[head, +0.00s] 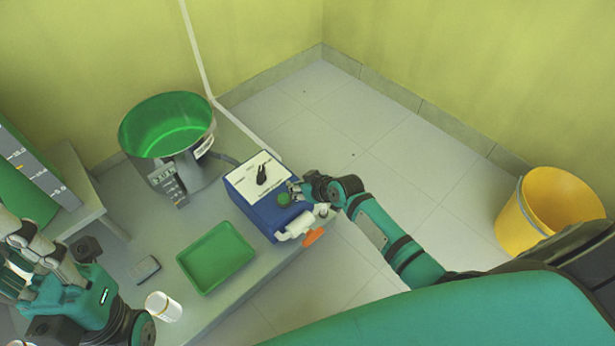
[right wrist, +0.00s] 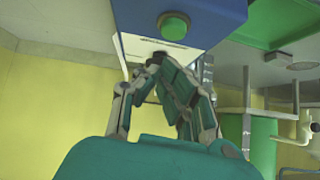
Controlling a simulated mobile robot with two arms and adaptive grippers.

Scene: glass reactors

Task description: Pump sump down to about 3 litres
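A round steel vessel (head: 181,168) holding green liquid stands on the grey bench in the head view. A small panel with markings is on its front. A blue box with a white top (head: 248,178), a black knob (head: 262,174) and a green button (head: 284,198) stands to its right. The button also shows in the right wrist view (right wrist: 173,25). My right gripper (head: 298,187) is at the box's right side, beside the button; its fingertips come together in the right wrist view (right wrist: 156,62). Whether they touch the box is unclear. My left gripper (head: 40,248) is at the lower left, its fingertips unclear.
A graduated panel with green (head: 28,165) stands at the far left. A green tray (head: 216,257), a small grey device (head: 145,269) and a white cup (head: 163,306) are on the bench. White fittings and an orange part (head: 313,237) stick out at the box's front. A yellow bucket (head: 520,225) stands right.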

